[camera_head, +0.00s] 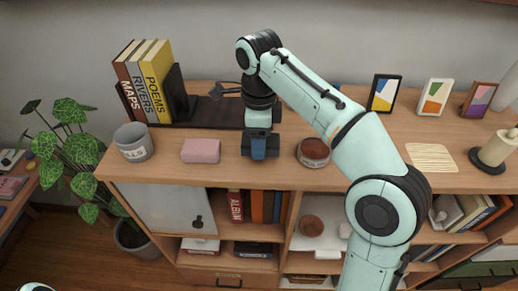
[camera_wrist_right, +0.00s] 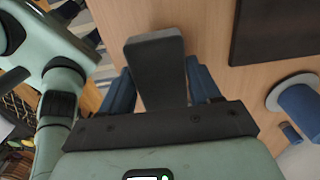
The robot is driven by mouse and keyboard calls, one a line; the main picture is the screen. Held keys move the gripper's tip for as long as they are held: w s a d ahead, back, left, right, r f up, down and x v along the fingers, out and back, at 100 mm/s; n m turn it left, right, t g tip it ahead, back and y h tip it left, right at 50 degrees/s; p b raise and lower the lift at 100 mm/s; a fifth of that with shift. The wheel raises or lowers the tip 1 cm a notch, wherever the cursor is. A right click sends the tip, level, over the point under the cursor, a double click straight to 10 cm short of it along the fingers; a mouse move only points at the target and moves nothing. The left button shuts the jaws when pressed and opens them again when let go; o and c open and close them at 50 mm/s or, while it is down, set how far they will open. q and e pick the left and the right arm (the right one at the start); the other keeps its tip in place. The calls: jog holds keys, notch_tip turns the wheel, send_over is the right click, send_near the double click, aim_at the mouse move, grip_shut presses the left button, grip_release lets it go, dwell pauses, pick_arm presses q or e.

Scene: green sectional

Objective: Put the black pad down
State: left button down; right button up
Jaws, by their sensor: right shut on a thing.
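The black pad (camera_wrist_right: 155,62) is a dark grey, rounded block. In the wrist view it sits between the two blue fingers of my right gripper (camera_wrist_right: 160,88) and sticks out past their tips. The gripper is shut on it. Bare wooden top shows behind the pad, but I cannot tell whether the pad touches it. In the head view my right gripper (camera_head: 259,148) is over the front part of the wooden cabinet top (camera_head: 235,172), between a pink block and a brown bowl. There the pad is hard to tell from the dark gripper parts. My left gripper is not in view.
The pink block (camera_head: 200,151) and a grey cup (camera_head: 134,142) stand to the left. The brown bowl (camera_head: 312,152) is close on the right. Behind are a dark flat base (camera_head: 213,117) and upright books (camera_head: 156,78). Picture frames (camera_head: 383,93) stand farther right.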

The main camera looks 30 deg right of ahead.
notch_tip(320, 180, down, 3)
jog(key=shift+r, duration=0.1)
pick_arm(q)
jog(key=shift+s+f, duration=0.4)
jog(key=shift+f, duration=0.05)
pick_arm(e)
jog(key=shift+w, duration=0.1)
jog(key=shift+f, duration=0.2)
jog(key=o, duration=0.9)
jog(key=shift+o, duration=0.2)
